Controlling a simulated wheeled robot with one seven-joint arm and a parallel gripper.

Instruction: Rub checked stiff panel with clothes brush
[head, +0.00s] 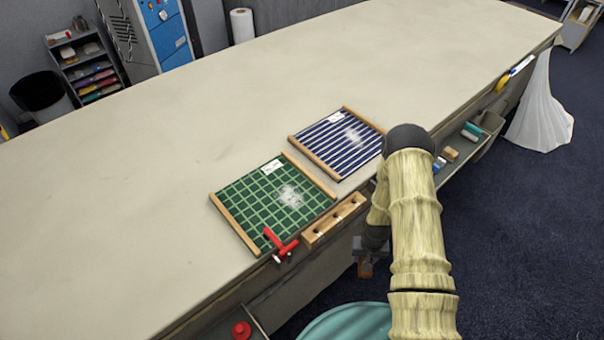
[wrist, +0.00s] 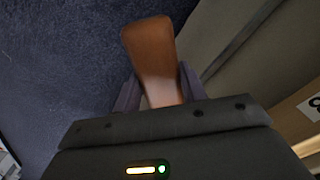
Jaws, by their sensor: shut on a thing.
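The checked stiff panel (head: 255,197) lies flat on the table near its front edge. It is green with a pale grid, has wooden side strips and a white label, and bears a patch of white fluff. My gripper (head: 369,246) is low in front of the table edge, right of the panel and apart from it, partly hidden by my arm. In the wrist view my gripper (wrist: 157,97) is shut on a brown wooden piece (wrist: 150,50), which looks like the clothes brush's handle. Its bristles are not visible. The brush also shows in the head view (head: 366,270).
A blue striped panel (head: 322,150) with white fluff lies behind the checked one. A wooden holder (head: 334,219) and a red clamp (head: 279,244) sit at the front edge. A tray (head: 466,150) of small items hangs at right. The table's left and far parts are clear.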

